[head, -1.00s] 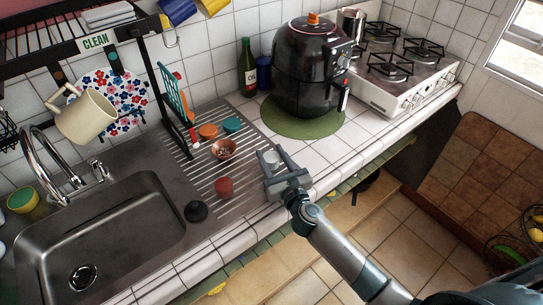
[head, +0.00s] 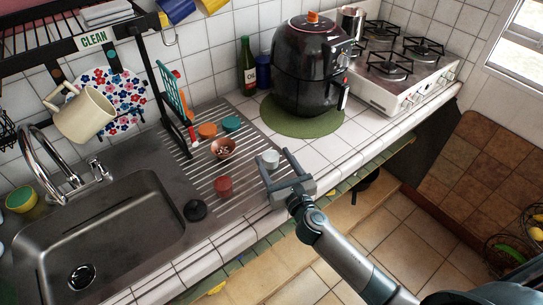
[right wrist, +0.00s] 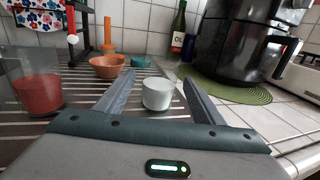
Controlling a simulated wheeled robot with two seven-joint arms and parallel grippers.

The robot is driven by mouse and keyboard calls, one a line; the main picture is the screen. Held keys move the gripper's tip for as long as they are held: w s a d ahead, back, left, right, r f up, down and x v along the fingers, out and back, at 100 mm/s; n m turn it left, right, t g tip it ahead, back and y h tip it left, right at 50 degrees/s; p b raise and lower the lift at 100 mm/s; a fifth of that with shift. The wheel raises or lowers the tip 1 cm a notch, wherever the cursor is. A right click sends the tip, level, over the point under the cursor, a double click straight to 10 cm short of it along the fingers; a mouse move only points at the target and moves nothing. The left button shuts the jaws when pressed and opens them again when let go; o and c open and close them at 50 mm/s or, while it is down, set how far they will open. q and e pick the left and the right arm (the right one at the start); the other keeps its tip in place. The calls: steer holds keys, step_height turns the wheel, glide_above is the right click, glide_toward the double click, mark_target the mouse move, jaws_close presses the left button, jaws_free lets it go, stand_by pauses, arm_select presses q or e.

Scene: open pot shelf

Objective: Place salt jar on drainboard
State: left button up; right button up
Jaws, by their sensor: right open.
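A small white jar (head: 270,159), which I take for the salt jar, stands upright near the right edge of the ribbed metal drainboard (head: 200,165). My right gripper (head: 273,154) is open, its two fingers reaching in from the front on either side of the jar. In the right wrist view the jar (right wrist: 157,94) shows between the spread fingers, with a visible gap on both sides. My left gripper is not in view.
The drainboard also holds a red cup (head: 223,186), a copper bowl (head: 222,148), a black item (head: 195,210), an orange item (head: 208,130) and a teal item (head: 231,124). An air fryer (head: 309,75) stands on a green mat (head: 300,124). White tiles between are clear.

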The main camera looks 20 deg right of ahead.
steer(key=s, duration=0.3)
steer(key=s+b, duration=0.1)
steer(key=s, duration=0.2)
steer(key=s+b, duration=0.1)
steer(key=s, duration=0.2)
steer(key=shift+s+d, duration=0.2)
steer(key=shift+d, duration=0.2)
steer(key=shift+s, duration=0.1)
